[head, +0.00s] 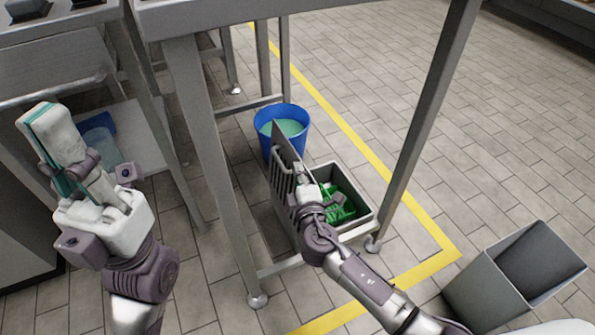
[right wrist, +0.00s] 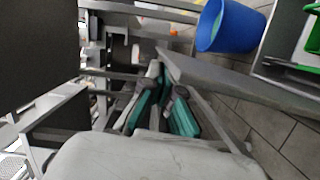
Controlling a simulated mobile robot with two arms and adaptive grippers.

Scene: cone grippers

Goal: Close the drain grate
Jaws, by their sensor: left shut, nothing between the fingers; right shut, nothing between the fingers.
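The drain grate (head: 282,188) is a grey slatted panel standing raised, near upright, along the left side of a grey open box-like drain (head: 366,207). A green basket-like thing (head: 343,208) lies inside the drain. My right gripper (head: 299,172) is at the grate, shut and empty; its arm hides part of the grate and drain. In the right wrist view its teal-padded fingers (right wrist: 163,98) lie beside a grey plate edge (right wrist: 225,78); I cannot tell if they touch. My left gripper (head: 42,128) is shut and empty at the far left, away from the grate.
A blue bucket (head: 281,147) of greenish liquid stands behind the drain. Steel table legs (head: 432,110) frame the area. A grey open bin (head: 482,289) stands at lower right.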

